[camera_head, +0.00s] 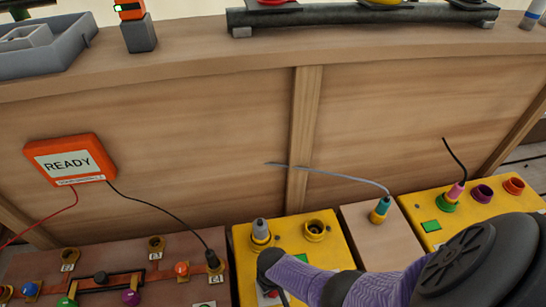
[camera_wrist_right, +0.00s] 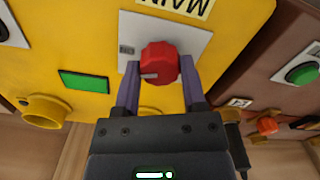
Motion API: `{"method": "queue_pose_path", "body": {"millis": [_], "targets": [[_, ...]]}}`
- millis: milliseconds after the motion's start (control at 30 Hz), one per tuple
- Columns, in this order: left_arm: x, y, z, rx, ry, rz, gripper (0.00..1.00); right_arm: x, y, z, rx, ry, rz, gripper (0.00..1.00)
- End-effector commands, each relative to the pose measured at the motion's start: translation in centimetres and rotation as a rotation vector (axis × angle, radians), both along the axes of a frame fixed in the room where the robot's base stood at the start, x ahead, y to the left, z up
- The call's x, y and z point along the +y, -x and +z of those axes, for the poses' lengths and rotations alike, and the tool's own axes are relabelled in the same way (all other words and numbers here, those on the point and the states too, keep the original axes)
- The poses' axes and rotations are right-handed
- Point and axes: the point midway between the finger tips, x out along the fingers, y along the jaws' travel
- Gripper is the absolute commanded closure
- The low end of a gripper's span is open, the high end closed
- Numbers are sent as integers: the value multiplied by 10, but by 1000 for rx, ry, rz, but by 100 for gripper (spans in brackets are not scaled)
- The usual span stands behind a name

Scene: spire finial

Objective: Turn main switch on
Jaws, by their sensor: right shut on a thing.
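The main switch is a red round knob (camera_wrist_right: 161,60) on a light grey plate (camera_wrist_right: 126,32) with an upside-down "MAIN" label (camera_wrist_right: 180,3), seen in the right wrist view. A pale mark on the knob points left there. My right gripper (camera_wrist_right: 159,79) has its two purple-grey fingers on either side of the knob, shut on it. In the head view my right arm reaches in from the lower right over the yellow box (camera_head: 243,250) and hides the knob. My left gripper is in neither view.
The yellow box carries a grey plug (camera_head: 261,231) and an open socket (camera_head: 315,229). A board with wired parts (camera_head: 125,255) lies left, and another yellow box (camera_head: 431,226) right.

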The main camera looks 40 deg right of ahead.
Motion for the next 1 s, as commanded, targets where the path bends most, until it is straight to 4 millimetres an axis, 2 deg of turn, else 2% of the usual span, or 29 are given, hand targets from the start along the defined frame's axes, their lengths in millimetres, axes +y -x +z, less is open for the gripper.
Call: {"method": "queue_pose_path", "body": {"millis": [200,500,1000], "targets": [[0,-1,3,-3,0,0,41,1,0,1,1,-1,-168,100],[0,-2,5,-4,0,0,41,1,1,0,2,0,-323,100],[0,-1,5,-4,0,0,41,0,0,0,1,0,-388,100]]}}
